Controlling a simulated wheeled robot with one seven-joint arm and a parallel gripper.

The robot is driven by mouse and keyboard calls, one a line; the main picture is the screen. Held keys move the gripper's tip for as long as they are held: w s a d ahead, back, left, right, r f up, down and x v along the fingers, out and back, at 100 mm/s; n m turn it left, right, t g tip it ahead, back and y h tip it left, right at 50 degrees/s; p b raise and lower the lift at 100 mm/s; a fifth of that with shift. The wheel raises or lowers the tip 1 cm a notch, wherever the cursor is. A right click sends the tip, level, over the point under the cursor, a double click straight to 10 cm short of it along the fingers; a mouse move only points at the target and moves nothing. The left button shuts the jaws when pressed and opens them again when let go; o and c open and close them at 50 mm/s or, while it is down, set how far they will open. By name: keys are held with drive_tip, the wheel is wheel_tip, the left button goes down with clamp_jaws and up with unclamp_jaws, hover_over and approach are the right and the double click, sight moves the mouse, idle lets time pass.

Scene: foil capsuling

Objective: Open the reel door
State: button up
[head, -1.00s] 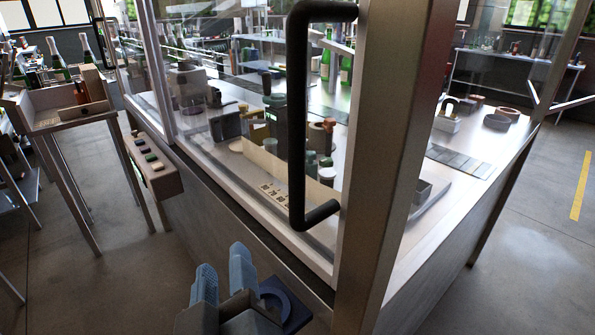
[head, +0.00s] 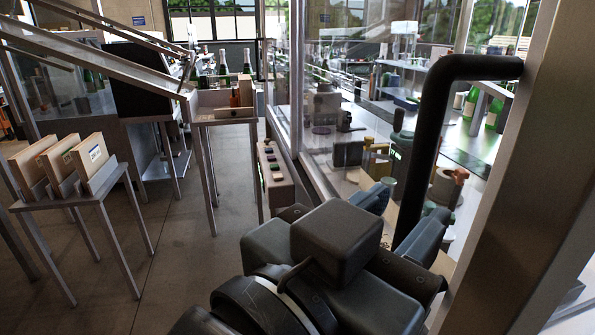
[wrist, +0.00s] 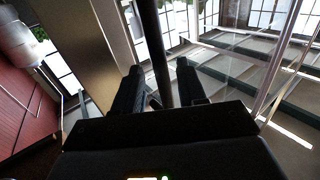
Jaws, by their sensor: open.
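The reel door shows as a glass panel (head: 335,110) in a metal frame, with a wide post (head: 535,150) at the right. It looks closed, though its edges are partly hidden. Its black bar handle (head: 428,130) runs down from a bracket on the post, and its lower end is hidden behind my gripper. My gripper (head: 402,212) is open, with one blue-grey finger on each side of the handle bar. The wrist view shows the handle (wrist: 155,40) between the two dark fingers of my gripper (wrist: 158,68), with gaps visible; contact cannot be told.
A button box (head: 275,175) sticks out from the cabinet left of the door. Machine parts and green bottles show behind the glass.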

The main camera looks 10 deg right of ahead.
sight(409, 210)
drive_tip(key=shift+x, duration=1.55)
clamp_jaws()
